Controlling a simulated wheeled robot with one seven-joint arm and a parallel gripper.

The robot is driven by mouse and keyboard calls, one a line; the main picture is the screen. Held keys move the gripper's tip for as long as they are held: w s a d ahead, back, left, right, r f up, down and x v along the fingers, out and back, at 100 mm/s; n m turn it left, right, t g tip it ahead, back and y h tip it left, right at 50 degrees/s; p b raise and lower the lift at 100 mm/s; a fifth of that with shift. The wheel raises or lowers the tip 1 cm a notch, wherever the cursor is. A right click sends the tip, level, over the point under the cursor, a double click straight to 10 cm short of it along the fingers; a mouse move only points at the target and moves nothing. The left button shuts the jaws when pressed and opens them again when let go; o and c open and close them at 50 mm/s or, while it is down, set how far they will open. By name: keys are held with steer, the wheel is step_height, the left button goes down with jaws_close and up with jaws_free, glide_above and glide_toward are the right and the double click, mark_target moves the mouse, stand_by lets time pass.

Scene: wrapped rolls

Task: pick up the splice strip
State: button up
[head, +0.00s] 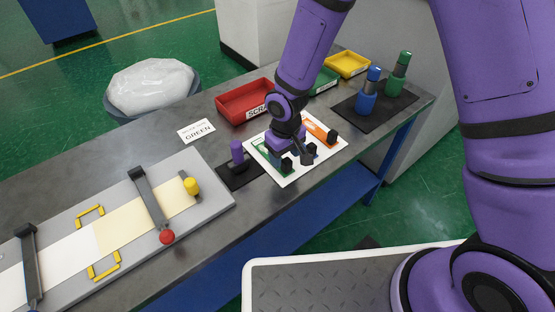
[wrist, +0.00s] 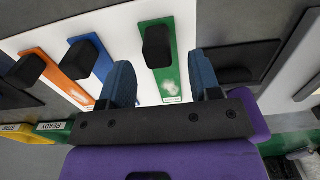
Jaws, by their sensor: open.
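Three coloured splice strips with black knobs lie on a white board (head: 326,151). In the wrist view, the green strip (wrist: 165,78) lies between my two blue fingers, its black knob (wrist: 157,46) just beyond the fingertips. A blue strip (wrist: 88,52) and an orange strip (wrist: 52,62) lie to its left. In the head view, the orange strip (head: 316,127) shows right of my wrist, and my arm partly hides the others. My gripper (wrist: 163,72) is open and empty, low over the board. Contact with the green strip cannot be told.
A card reading GREEN (head: 197,131) lies on the bench. A red bin (head: 240,104) stands behind the board, with green and yellow (head: 348,63) bins farther right. A purple-topped tool (head: 237,153) stands left of the board. Blue (head: 367,95) and green (head: 397,78) bottles stand at right.

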mark_target(285, 158)
steer(key=shift+f, duration=1.55)
steer(key=c, duration=1)
steer(key=shift+c, duration=0.2)
steer(key=shift+r, duration=0.15)
